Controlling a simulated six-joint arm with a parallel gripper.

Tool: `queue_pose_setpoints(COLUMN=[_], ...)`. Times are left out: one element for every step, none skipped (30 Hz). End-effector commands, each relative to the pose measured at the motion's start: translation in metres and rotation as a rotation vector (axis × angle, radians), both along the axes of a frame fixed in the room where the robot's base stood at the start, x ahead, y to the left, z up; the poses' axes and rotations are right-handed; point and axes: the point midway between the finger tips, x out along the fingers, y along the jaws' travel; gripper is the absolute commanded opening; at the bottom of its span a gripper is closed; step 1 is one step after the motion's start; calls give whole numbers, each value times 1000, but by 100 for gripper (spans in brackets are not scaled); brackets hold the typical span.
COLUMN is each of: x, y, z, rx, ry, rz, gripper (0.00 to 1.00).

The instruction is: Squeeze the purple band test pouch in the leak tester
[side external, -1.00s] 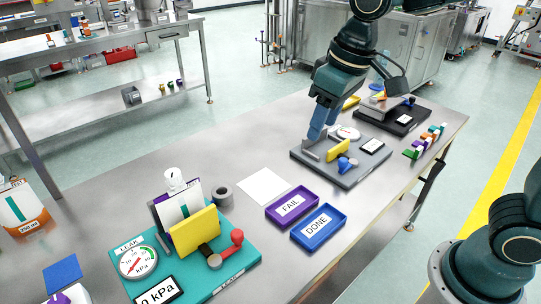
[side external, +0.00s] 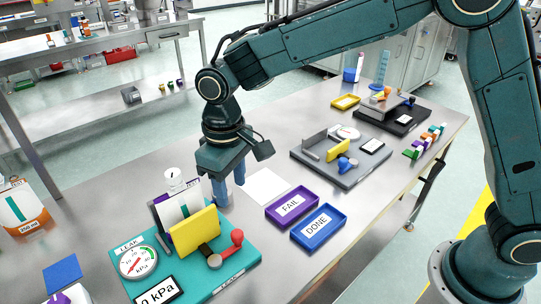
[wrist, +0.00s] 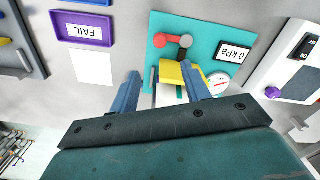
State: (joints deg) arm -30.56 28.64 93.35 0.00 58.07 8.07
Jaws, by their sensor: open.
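The leak tester has a teal base (side external: 232,268), a yellow press plate (side external: 194,232), a round gauge (side external: 138,261), a red-knobbed lever (side external: 236,238) and a display (side external: 158,292) reading 0 kPa. My gripper (side external: 230,192) is open and empty, pointing down just behind the tester. In the wrist view, the yellow plate (wrist: 170,72) and a pale pouch edge (wrist: 170,95) appear between the spread fingertips (wrist: 162,78).
A grey fixture (side external: 340,158) stands farther back. An orange-bottomed pouch (side external: 24,210) and a purple-marked item (side external: 66,298) are at left.

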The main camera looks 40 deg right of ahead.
Motion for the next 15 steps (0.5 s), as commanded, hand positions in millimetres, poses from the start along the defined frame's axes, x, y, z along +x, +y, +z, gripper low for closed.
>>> queue_pose_setpoints(x=[0, 0, 0, 0, 0, 0, 0, 0, 0, 0, 0, 0, 0, 0, 0], y=[0, 0, 0, 0, 0, 0, 0, 0, 0, 0, 0, 0, 0, 0, 0], z=[0, 0, 0, 0, -1, -2, -2, -4, -5, -7, -9, -12, -15, -18, -22], rx=[0, 0, 0, 0, 0, 0, 0, 0, 0, 0, 0, 0, 0, 0, -1], ry=[0, 0, 0, 0, 0, 0, 0, 0, 0, 0, 0, 1, 1, 1, 2], rz=[0, 0, 0, 0, 0, 0, 0, 0, 0, 0, 0, 0, 0, 0, 0], gripper=[47, 47, 47, 47, 47, 47, 47, 47, 47, 47, 47, 47, 47, 47, 47])
